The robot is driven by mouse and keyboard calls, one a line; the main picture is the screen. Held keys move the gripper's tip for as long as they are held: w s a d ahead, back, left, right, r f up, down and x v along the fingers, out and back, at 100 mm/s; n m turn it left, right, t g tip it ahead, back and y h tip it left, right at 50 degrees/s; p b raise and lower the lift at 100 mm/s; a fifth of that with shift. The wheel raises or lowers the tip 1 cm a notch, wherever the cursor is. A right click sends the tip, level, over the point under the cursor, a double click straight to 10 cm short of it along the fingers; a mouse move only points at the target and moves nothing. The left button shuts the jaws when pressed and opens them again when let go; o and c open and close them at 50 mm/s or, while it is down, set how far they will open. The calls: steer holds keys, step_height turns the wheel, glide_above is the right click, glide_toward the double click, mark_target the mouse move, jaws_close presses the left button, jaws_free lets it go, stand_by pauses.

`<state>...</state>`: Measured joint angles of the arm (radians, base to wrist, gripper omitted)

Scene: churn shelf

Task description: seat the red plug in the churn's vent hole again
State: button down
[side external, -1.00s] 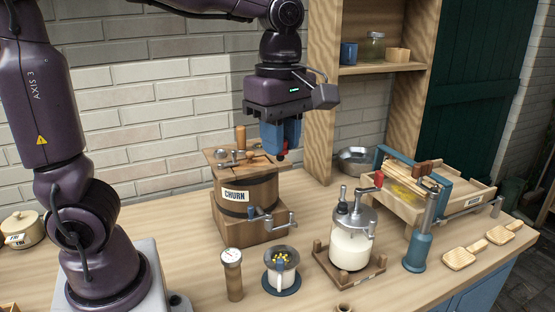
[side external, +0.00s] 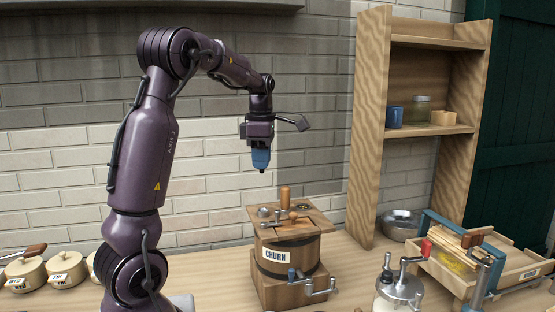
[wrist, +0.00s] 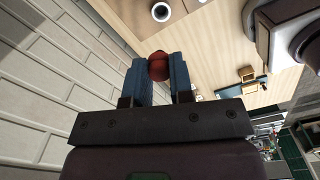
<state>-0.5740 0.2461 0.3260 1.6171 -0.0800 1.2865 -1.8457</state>
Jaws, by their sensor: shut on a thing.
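My gripper (side external: 261,158) is shut on the red plug (wrist: 158,66), which shows between the blue fingertips in the wrist view. In the side view the plug is only a small dark tip below the fingers. The wooden churn (side external: 287,262) stands upright on the bench, with a dark hoop, a CHURN label and a crank at its front. Its lid (side external: 318,221) carries an upright wooden handle and metal fittings. My gripper hangs clear above the lid, to its left in the picture. I cannot make out the vent hole.
A wooden shelf (side external: 368,130) rises behind and right of the churn. A metal bowl (side external: 400,225), a blue-framed press (side external: 465,250) and a metal-topped jar (side external: 400,288) stand to the right. Lidded pots (side external: 66,268) stand at the left. The air around my gripper is free.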

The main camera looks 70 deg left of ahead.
mark_target(262, 172)
steer(key=shift+d+f, duration=0.1)
steer(key=shift+f, duration=4.25)
steer(key=shift+f, duration=1.15)
steer(key=shift+r, duration=0.1)
steer(key=c, duration=0.9)
jaws_free()
steer(key=shift+c, duration=0.2)
steer(key=c, duration=0.4)
steer(key=shift+r, duration=3.6)
